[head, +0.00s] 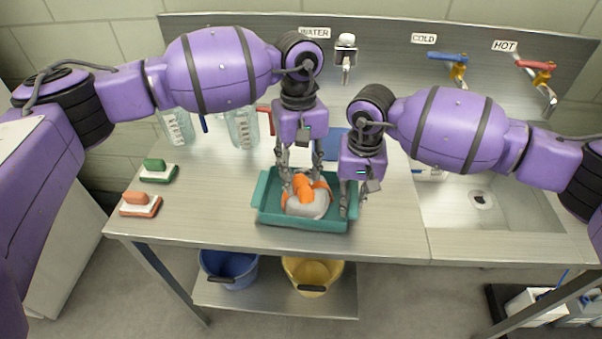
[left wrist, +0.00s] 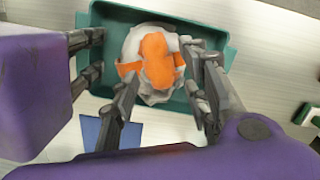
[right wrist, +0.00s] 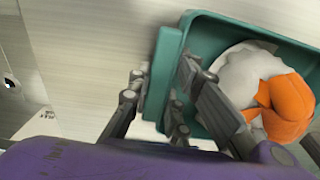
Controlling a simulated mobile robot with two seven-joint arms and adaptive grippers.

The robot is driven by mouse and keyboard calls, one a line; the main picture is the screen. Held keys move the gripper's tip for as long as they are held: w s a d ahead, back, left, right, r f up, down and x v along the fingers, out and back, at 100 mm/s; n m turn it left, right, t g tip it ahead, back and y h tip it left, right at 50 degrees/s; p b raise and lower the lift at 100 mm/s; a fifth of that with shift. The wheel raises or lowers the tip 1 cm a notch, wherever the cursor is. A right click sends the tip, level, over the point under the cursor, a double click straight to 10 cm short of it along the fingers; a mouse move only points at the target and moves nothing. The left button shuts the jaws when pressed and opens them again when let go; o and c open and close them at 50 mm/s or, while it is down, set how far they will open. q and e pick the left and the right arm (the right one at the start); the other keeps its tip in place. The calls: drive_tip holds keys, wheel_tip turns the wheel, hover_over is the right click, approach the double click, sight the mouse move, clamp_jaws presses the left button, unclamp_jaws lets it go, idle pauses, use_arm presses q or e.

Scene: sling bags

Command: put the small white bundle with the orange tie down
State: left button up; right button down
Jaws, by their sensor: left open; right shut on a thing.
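The white bundle with the orange tie (head: 308,206) sits in the teal tray (head: 275,215) on the metal counter. It also shows in the left wrist view (left wrist: 160,62) and at the right edge of the right wrist view (right wrist: 240,75). My left gripper (head: 303,184) points down over the bundle. Its fingers are open, one on either side of the orange tie. My right gripper (head: 354,200) is at the tray's right end. In the right wrist view its fingers (right wrist: 158,100) are shut on the tray's rim. The bundle's underside is hidden.
A green brush (head: 158,170) and an orange brush (head: 141,205) lie left of the tray. Clear jugs (head: 242,128) stand behind my left arm. A sink (head: 490,205) is at right. Blue (head: 229,268) and yellow (head: 313,274) buckets stand below.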

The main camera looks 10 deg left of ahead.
use_arm(q)
wheel_tip(320, 180, up, 11)
drive_tip(key=w, duration=0.1)
drive_tip(key=shift+w+a, duration=0.2)
use_arm(e)
drive_tip(key=c, duration=1.5)
unclamp_jaws()
drive_tip(key=shift+c, duration=0.2)
